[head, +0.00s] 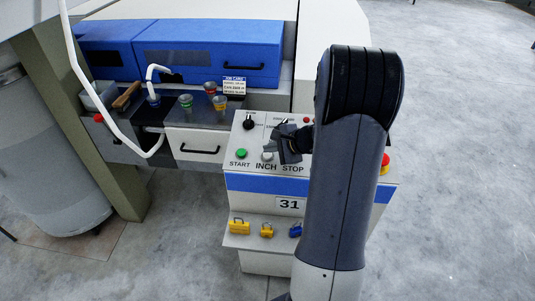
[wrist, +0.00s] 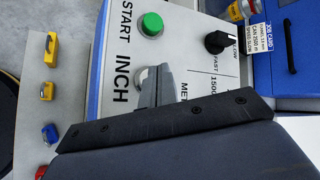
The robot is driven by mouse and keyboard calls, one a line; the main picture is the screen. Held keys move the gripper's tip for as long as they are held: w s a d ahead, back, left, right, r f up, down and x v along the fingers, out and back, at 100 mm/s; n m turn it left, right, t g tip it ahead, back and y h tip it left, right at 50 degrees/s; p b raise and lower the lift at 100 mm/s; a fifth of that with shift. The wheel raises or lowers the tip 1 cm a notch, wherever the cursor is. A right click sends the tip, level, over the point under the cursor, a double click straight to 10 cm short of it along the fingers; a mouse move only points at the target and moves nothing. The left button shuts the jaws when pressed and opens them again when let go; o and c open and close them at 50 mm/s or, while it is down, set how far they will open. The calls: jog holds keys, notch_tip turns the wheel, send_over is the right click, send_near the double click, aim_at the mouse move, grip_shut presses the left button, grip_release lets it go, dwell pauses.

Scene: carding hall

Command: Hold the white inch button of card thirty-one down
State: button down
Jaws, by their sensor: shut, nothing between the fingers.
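The white inch button (head: 267,157) sits above the word INCH on the sloped panel (head: 230,170) of card 31, whose number plate (head: 290,204) is on the front. My gripper (head: 270,153) is shut and empty, its fingertips at the inch button. In the wrist view the closed fingertips (wrist: 155,84) overlap the pale button (wrist: 141,76) and hide part of it. I cannot tell whether they touch it or how far it is pressed. The green start button (head: 241,153) is left of it. My arm hides the panel's right part.
A black speed knob (head: 248,122) stands above the buttons. A red and yellow emergency stop (head: 385,163) shows right of my arm. Padlocks (head: 267,230) sit on a lower shelf. A drawer unit (head: 195,145) adjoins at left. Open floor (head: 460,180) lies right.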

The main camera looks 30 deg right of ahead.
jog(key=r+p, duration=0.1)
jog(key=r, duration=0.2)
jog(key=s+r+p, duration=0.1)
jog(key=shift+a+r+p, duration=0.3)
jog(key=shift+a+r, duration=0.05)
jog(key=shift+r, duration=0.05)
